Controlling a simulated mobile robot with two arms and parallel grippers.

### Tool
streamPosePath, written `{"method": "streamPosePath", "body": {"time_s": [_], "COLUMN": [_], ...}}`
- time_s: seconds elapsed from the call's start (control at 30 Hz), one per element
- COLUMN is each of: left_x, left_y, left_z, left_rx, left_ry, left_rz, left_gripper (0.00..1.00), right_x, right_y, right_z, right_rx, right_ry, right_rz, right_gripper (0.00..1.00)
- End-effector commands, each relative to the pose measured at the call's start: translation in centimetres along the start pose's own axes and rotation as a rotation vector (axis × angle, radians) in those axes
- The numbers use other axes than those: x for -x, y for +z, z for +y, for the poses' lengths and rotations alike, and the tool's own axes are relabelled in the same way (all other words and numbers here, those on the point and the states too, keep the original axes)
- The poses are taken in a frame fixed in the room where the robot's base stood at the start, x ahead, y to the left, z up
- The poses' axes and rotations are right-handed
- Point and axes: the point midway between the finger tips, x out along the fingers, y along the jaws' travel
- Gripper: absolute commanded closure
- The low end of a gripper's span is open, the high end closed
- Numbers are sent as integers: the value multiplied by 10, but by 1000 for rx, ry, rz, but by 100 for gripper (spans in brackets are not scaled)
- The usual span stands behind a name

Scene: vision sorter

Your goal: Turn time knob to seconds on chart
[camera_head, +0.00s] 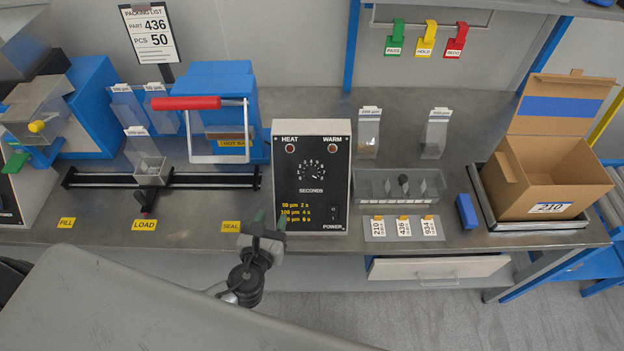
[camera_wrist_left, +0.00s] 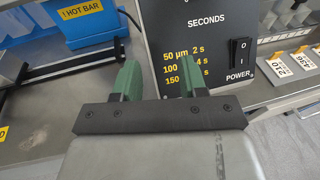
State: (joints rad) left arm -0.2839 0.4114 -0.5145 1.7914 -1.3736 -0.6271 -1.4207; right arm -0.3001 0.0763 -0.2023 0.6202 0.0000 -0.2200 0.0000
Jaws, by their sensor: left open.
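The heat control box (camera_head: 311,213) stands upright on the steel bench, with HEAT and WARM lamps at its top. The round time knob (camera_head: 311,172) sits inside a dial marked SECONDS; its exact setting is too small to read. The yellow chart (camera_head: 309,212) below the dial pairs thicknesses in µm with seconds; it also shows in the left wrist view (camera_wrist_left: 184,68), reading 50 µm 2 s, with 100 at 4 s. My left gripper (camera_head: 269,219) is open and empty in front of the box's lower left, below the knob. The knob is out of the wrist view. My right gripper is not seen.
A sealer with a red handle (camera_head: 187,103) and a HOT BAR label stands left of the box. The power switch (camera_head: 333,214) is at the box's lower right. A clear divided tray (camera_head: 400,187) and an open cardboard box (camera_head: 549,178) are to the right.

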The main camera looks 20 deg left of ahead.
Motion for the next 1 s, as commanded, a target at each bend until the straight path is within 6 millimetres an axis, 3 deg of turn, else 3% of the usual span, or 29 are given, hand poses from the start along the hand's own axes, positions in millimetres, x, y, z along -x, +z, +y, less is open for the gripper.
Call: {"method": "streamPosePath", "body": {"time_s": [0.1,0.27,0.43,0.8,1.0], "left_x": [4,8,-6,-71,-91], "left_y": [25,38,43,55,57], "left_z": [-21,-35,-40,-54,-59], "left_rx": [-369,-604,-630,-625,-624], "left_ry": [-103,-149,-151,-151,-151], "left_rz": [-138,-233,-246,-243,-242], "left_gripper": [57,57,57,57,57], "right_x": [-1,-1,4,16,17], "right_y": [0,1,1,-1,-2], "right_z": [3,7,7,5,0], "right_rx": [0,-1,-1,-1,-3], "right_ry": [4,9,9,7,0], "right_rz": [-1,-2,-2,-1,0], "right_gripper": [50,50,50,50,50]}}
